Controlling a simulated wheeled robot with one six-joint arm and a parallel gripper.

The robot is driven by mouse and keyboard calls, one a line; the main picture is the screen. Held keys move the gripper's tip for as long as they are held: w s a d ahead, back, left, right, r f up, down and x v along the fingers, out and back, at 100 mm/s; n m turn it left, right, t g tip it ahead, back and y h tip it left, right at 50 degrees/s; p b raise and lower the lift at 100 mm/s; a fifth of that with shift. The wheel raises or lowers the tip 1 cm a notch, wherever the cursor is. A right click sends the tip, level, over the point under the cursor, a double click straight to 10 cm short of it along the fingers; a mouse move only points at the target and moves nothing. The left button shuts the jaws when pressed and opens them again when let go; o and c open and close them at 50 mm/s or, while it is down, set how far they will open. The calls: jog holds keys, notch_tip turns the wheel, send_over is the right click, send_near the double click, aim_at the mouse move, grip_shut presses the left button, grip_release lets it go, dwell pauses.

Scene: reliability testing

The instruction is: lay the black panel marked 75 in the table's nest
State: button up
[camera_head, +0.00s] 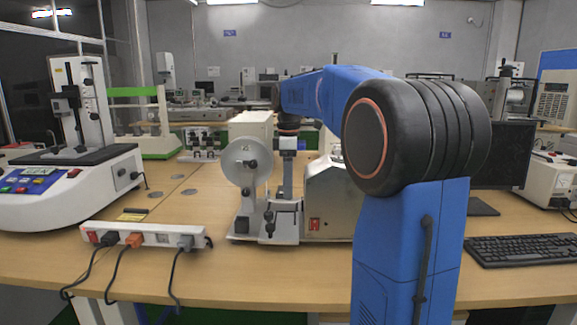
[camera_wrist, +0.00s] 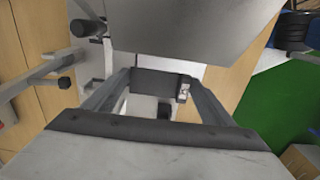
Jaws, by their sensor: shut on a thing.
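My gripper (camera_wrist: 160,84) is shut on a dark flat piece (camera_wrist: 152,83), seen between its two fingers in the wrist view. This piece looks like the black panel, but no 75 can be read on it. In the head view, my gripper (camera_head: 288,145) hangs below my wrist, among the instruments at the middle of the table (camera_head: 250,287); its fingertips are hard to make out there. A small black flat item with a yellow edge (camera_head: 132,215) lies on the table at the left. I cannot make out the nest in either view.
A white instrument with a round disc (camera_head: 245,162) and a metal box (camera_head: 328,205) stand close to my gripper. A power strip (camera_head: 150,236) with cables lies at the front left. A large tester (camera_head: 70,190) stands far left; a keyboard (camera_head: 520,249) and monitor (camera_head: 505,155) are right.

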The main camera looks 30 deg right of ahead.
send_over(289, 220)
jog(key=shift+f, duration=3.35)
jog(key=shift+f, duration=0.4)
jog(key=shift+f, duration=0.2)
jog(key=shift+f, duration=0.2)
jog(key=shift+f, duration=0.3)
jog(key=shift+f, duration=0.25)
jog(key=o, duration=1.1)
